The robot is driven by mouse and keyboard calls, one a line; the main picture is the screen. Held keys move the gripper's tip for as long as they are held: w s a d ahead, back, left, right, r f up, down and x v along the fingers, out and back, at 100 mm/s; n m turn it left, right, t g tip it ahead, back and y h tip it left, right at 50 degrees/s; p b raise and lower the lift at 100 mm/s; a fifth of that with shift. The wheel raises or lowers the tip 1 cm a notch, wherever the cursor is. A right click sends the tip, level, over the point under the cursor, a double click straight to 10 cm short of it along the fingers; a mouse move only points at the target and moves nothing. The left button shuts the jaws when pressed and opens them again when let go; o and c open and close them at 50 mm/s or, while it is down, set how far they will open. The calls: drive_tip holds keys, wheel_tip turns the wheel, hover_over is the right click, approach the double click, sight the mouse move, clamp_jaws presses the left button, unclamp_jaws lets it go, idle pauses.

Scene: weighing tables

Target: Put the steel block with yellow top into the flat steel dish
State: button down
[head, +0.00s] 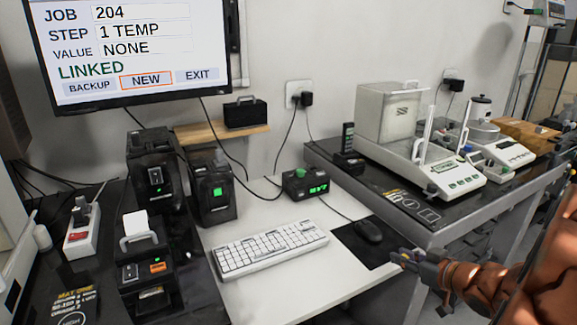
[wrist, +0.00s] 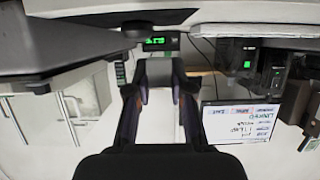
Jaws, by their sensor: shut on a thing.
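My gripper (head: 406,257) is at the lower right of the head view, over the front right of the white desk near the black mouse pad. A small yellow spot shows at its fingertips there. In the wrist view my gripper (wrist: 159,88) is shut on a grey block (wrist: 158,72) between its fingertips, apparently the steel block. Its yellow top is not clear in that view. The fingers hide part of it. I cannot make out the flat steel dish for certain in either view.
A white keyboard (head: 270,248) and a mouse (head: 367,231) lie on the desk. To the right, a raised dark bench carries a balance with a draft shield (head: 390,112) and a smaller balance (head: 505,152). Black devices and a monitor (head: 130,50) are at the left.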

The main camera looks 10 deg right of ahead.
drive_tip(key=w+a, duration=0.1)
drive_tip(key=w, duration=0.1)
drive_tip(key=w+a+r, duration=0.1)
drive_tip(key=w, duration=0.1)
drive_tip(key=w+a+r, duration=0.1)
drive_tip(key=w, duration=0.1)
drive_tip(key=shift+w+a, duration=0.15)
drive_tip(key=shift+w, duration=0.25)
drive_tip(key=w+a+r, duration=0.2)
drive_tip(key=w+a, duration=0.2)
drive_tip(key=a, duration=0.3)
drive_tip(key=w+a+r+n+y, duration=0.1)
drive_tip(key=w+a+r, duration=0.1)
drive_tip(key=w+a, duration=0.35)
drive_tip(key=w+a+r, duration=0.3)
drive_tip(key=a, duration=0.6)
wheel_tip(320, 180, up, 17)
drive_tip(key=p, duration=1.8)
wheel_tip(320, 180, down, 13)
drive_tip(key=w+m+h, duration=0.2)
drive_tip(key=m+h, duration=0.1)
drive_tip(key=h, duration=0.1)
drive_tip(key=shift+d+m+t, duration=0.3)
drive_tip(key=shift+d, duration=0.15)
